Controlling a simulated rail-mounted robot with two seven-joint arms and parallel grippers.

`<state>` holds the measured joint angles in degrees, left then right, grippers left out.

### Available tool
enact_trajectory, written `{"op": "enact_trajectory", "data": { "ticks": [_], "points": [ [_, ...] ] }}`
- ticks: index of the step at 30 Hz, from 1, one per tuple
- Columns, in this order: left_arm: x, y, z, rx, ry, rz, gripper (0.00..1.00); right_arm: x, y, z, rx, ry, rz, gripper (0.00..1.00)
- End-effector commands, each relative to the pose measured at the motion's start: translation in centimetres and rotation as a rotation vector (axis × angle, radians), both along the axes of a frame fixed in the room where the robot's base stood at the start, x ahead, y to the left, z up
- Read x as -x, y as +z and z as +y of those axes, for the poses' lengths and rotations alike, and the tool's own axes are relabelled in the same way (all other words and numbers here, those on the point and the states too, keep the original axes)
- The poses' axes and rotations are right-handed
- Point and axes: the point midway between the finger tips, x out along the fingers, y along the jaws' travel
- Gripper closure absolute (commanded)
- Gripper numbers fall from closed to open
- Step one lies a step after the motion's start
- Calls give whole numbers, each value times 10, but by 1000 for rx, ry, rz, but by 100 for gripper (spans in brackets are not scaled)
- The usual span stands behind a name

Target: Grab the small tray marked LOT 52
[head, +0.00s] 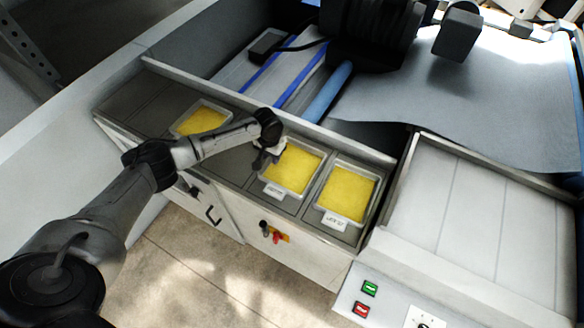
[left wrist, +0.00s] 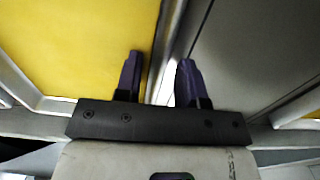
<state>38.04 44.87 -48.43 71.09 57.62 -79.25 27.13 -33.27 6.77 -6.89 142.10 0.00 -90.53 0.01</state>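Three small clear-rimmed trays with yellow contents sit in the grey counter: a left tray (head: 181,130), a middle tray (head: 321,151) and a right tray (head: 377,182). The middle tray's white label (head: 273,190) and the right tray's label (head: 333,220) are too small and skewed to read surely; the left tray's label is hidden by my arm. My left gripper (head: 266,160) is at the middle tray's left edge. In the left wrist view, its dark fingers (left wrist: 158,78) are apart, one over the yellow, one outside, with the tray wall (left wrist: 163,50) between them. My right gripper is out of view.
Green (head: 370,288) and red (head: 361,309) buttons are on the front panel at lower right. A red-yellow switch (head: 275,235) is on the counter front. The roller machine (head: 370,35) and blue-grey sheet (head: 480,90) lie behind. A pale panel (head: 490,220) is at right.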

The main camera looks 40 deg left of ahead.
Motion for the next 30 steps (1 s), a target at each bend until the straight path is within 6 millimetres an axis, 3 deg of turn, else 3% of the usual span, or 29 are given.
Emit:
{"op": "enact_trajectory", "data": {
  "ticks": [8, 19, 30],
  "points": [
    [0, -3, -1, 1, -1, 1, 65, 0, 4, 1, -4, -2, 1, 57],
    [0, -3, 0, 0, 0, 0, 100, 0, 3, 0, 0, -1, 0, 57],
    [-1, -2, 0, 1, 0, -1, 100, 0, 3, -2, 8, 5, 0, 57]
  ]
}}
